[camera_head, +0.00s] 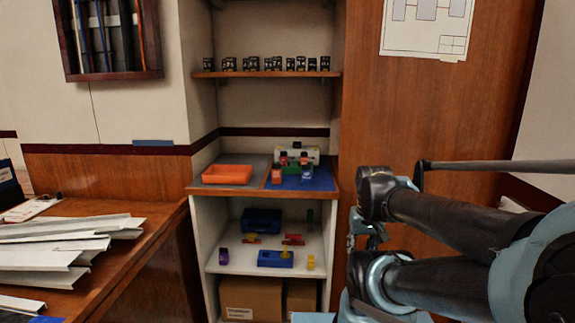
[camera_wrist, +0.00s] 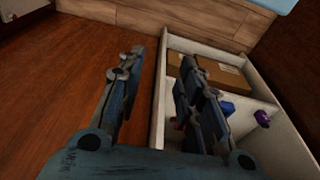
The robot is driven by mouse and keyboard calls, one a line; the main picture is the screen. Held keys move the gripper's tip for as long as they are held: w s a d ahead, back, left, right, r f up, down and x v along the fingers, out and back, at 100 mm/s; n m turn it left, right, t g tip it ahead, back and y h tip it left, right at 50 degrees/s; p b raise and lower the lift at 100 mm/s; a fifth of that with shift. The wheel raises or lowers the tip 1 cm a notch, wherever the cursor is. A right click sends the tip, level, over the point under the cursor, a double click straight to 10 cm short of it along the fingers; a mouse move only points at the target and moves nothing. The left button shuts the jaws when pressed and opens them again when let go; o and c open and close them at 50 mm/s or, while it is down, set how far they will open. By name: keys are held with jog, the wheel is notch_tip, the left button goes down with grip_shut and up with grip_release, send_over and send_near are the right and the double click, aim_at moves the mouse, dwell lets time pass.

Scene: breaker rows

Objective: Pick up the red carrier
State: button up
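A small red piece (camera_head: 293,240), which may be the red carrier, lies on the white middle shelf (camera_head: 225,263) of the open cabinet. Small red parts (camera_head: 277,174) also stand on the blue mat above, so I cannot be sure which is the carrier. My gripper (camera_wrist: 162,58) is open in the wrist view, with nothing between its fingers. It is apart from the shelf items, over the cabinet's side edge. A speck of red (camera_wrist: 178,124) shows beside its right finger, mostly hidden.
An orange tray (camera_head: 227,174) sits on the counter. Cardboard boxes (camera_head: 252,298) fill the bottom. Metal channels (camera_head: 55,250) cover the left bench.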

jog(key=shift+o, duration=0.8)
jog(key=shift+w+a, duration=0.1)
jog(key=shift+o, duration=1)
jog(key=shift+s+r, duration=0.25)
jog(key=shift+r, duration=0.05)
jog(key=shift+t, duration=0.8)
jog(key=w+a+r, duration=0.5)
jog(key=w+r, duration=0.3)
jog(key=w, duration=0.1)
jog(key=w+a+r, duration=0.4)
jog(key=w+r, duration=0.4)
jog(key=w, duration=0.1)
jog(key=w+a+r, duration=0.5)
jog(key=w+r, duration=0.3)
jog(key=w, duration=0.1)
jog(key=shift+w+a, duration=0.3)
jog(key=shift+w, duration=0.1)
send_near(283, 152)
jog(key=s, duration=0.2)
jog(key=shift+m+t, duration=0.3)
jog(key=x, duration=0.6)
jog(key=w+x, duration=0.1)
jog(key=x, duration=0.5)
jog(key=shift+w+d+r, duration=0.1)
jog(key=shift+r, duration=0.2)
